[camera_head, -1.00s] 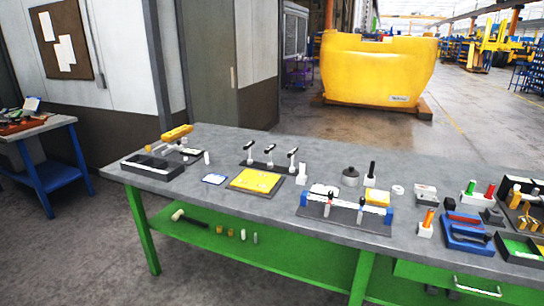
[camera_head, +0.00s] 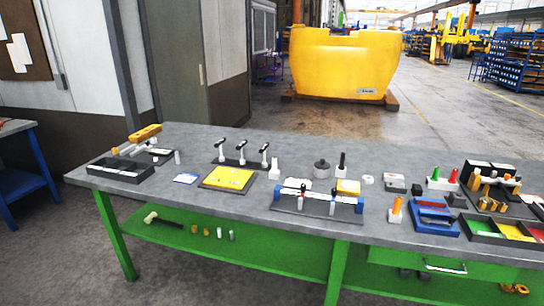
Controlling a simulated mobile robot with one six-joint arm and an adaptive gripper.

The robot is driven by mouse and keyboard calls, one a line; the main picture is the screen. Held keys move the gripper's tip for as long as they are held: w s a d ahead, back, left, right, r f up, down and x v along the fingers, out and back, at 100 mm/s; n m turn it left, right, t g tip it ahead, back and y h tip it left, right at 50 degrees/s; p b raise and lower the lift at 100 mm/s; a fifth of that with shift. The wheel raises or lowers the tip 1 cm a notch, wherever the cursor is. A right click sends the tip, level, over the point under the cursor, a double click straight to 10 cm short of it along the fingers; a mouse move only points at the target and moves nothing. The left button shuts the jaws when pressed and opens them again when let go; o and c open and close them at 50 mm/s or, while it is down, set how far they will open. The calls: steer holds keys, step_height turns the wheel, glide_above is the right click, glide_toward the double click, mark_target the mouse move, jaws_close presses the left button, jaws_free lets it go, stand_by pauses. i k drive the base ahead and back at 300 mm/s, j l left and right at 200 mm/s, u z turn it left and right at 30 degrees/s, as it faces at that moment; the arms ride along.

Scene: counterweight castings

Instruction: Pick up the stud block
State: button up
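I cannot tell for sure which piece is the stud block. On the workbench (camera_head: 160,205), several small blocks carry upright pegs. A white block with a black peg (camera_head: 341,167) stands near the back middle. A white block with an orange peg (camera_head: 396,211) stands at the right front. A pale block with green and red pegs (camera_head: 442,180) stands farther right. A small white stepped block (camera_head: 274,169) stands left of the round grey pot (camera_head: 321,168). My gripper is not in view.
A black open tray (camera_head: 120,170) sits at the left end. A yellow panel (camera_head: 228,178), a blue-ended fixture (camera_head: 315,200), a blue tray (camera_head: 433,220) and colored bins (camera_head: 500,231) fill the rest. A green lower shelf (camera_head: 260,258) holds small parts. A yellow casting (camera_head: 343,60) stands behind.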

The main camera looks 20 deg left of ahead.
mark_target(396, 188)
steer(key=i+l+u, duration=0.15)
steer(key=i, duration=0.35)
steer(key=i+l+u, duration=0.1)
steer(key=i+l, duration=0.15)
steer(key=i, duration=0.25)
steer(key=i+l+u, duration=0.15)
steer(key=i+l, duration=0.15)
steer(key=i, duration=0.2)
steer(key=i+l+u, duration=0.15)
steer(key=i+l, duration=0.2)
steer(key=i, duration=0.1)
